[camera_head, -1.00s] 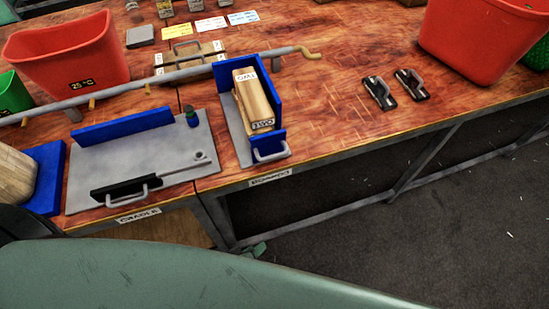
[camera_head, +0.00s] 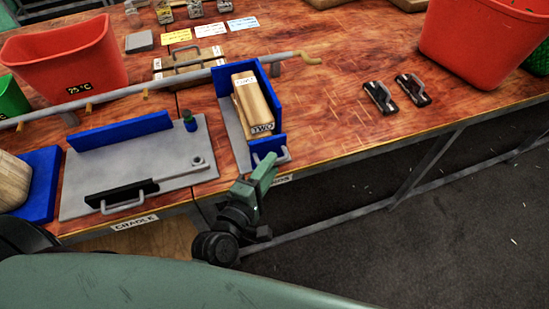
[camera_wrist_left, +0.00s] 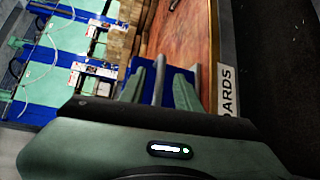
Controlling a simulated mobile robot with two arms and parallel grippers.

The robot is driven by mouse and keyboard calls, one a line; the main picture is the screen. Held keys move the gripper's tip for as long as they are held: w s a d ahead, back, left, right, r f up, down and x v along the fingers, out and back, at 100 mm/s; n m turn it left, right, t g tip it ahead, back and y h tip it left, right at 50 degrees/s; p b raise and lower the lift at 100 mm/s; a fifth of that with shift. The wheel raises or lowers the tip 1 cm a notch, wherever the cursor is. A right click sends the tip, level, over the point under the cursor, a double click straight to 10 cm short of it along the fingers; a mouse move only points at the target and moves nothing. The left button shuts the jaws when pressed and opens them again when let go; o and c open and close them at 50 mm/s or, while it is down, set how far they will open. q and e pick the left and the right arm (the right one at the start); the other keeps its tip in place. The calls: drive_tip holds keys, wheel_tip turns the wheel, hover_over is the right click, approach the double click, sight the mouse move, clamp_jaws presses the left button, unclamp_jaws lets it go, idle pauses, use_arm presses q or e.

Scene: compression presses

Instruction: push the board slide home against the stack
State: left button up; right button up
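The wooden board stack (camera_head: 248,97) lies in a grey and blue fixture, with blue walls at its back and right. The low blue board slide (camera_head: 266,146) stands at the stack's front end; I cannot tell whether they touch. My left gripper (camera_head: 263,168) is at the slide's handle, partly hiding it. In the left wrist view, the handle's grey bar (camera_wrist_left: 159,78) runs between the two green fingers (camera_wrist_left: 158,88), with gaps on both sides. The fingers are open. My right gripper is not in view.
Left of the fixture is a grey plate (camera_head: 150,170) with a blue wall and black-handled bar. A long grey lever (camera_head: 190,73) crosses behind. Red bins stand at left (camera_head: 65,60) and right (camera_head: 470,45). Two dark clamps (camera_head: 395,93) lie right, with bare tabletop between.

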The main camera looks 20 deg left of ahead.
sight(269, 150)
use_arm(q)
drive_tip(key=shift+x, duration=1.35)
clamp_jaws()
drive_tip(key=shift+w+a+p, duration=0.25)
drive_tip(key=shift+w+a, duration=0.3)
drive_tip(key=shift+w, duration=0.25)
drive_tip(key=shift+w+a+p, duration=0.2)
drive_tip(key=shift+w+a, duration=0.35)
drive_tip(key=shift+w, duration=0.25)
unclamp_jaws()
drive_tip(key=shift+s, duration=0.15)
drive_tip(key=f+b+v, duration=0.1)
drive_tip(key=v, duration=0.6)
drive_tip(key=shift+s+r, duration=0.3)
drive_tip(key=shift+r, duration=0.2)
